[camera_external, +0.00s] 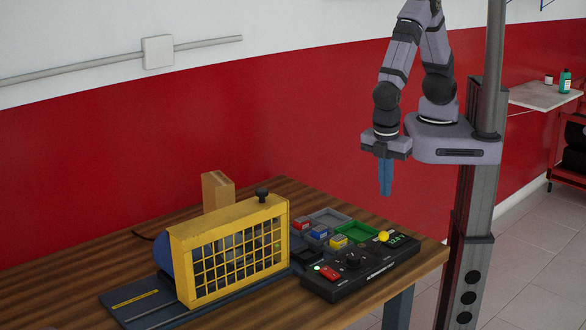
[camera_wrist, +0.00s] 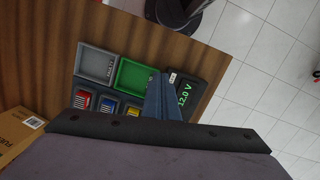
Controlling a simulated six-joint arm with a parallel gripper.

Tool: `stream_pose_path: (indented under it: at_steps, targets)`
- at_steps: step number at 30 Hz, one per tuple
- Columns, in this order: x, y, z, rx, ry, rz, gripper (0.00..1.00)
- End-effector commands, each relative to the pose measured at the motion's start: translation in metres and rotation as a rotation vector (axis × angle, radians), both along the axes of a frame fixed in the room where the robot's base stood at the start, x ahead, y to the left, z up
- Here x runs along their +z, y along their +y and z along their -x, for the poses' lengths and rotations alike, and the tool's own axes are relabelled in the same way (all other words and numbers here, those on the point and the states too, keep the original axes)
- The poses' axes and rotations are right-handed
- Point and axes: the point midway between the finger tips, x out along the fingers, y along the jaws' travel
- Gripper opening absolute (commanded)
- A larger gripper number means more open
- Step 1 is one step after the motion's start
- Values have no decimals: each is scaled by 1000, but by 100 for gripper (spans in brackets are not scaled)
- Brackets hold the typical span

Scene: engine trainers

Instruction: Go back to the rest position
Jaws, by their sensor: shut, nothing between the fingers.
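My gripper (camera_external: 385,178) hangs from my folded arm, pointing down, at the right end of the wooden table and above its surface. Its blue fingers are shut with nothing between them; the shut fingers also show in the wrist view (camera_wrist: 165,98). Below and left of it on the table is a black control box (camera_external: 362,268) with a yellow knob, a red switch and a small green display. In the wrist view the fingers hide part of this box, whose display (camera_wrist: 184,95) reads 12.0 V.
A yellow caged engine trainer (camera_external: 186,262) stands at the left on the wooden table (camera_external: 60,283). Grey (camera_external: 328,216) and green (camera_external: 355,231) trays and several small coloured blocks lie behind the control box. A cardboard box (camera_external: 217,190) stands at the back. Space around my gripper is clear.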

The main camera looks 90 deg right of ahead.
Motion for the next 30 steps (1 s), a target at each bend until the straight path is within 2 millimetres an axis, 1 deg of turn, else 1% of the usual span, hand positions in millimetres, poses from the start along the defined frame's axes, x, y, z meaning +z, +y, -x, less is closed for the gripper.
stream_pose_path:
  at_steps: [1, 3, 6, 9, 12, 16, 18, 21, 25, 30]
  targets:
    - [1, -33, -3, -84, 9, 3, 0]
    - [3, -72, -2, -197, 21, 7, 0]
    - [8, -119, 2, -347, 34, 12, 0]
    - [14, -154, 3, -491, 30, 2, 0]
    - [22, -181, -5, -628, -1, -24, 0]
    - [36, -208, -26, -782, -65, -66, 0]
    - [41, -222, -33, -848, -90, -79, 0]
    - [45, -237, -38, -921, -110, -85, 0]
    - [45, -249, -39, -974, -114, -84, 0]
    - [45, -253, -39, -991, -115, -82, 0]
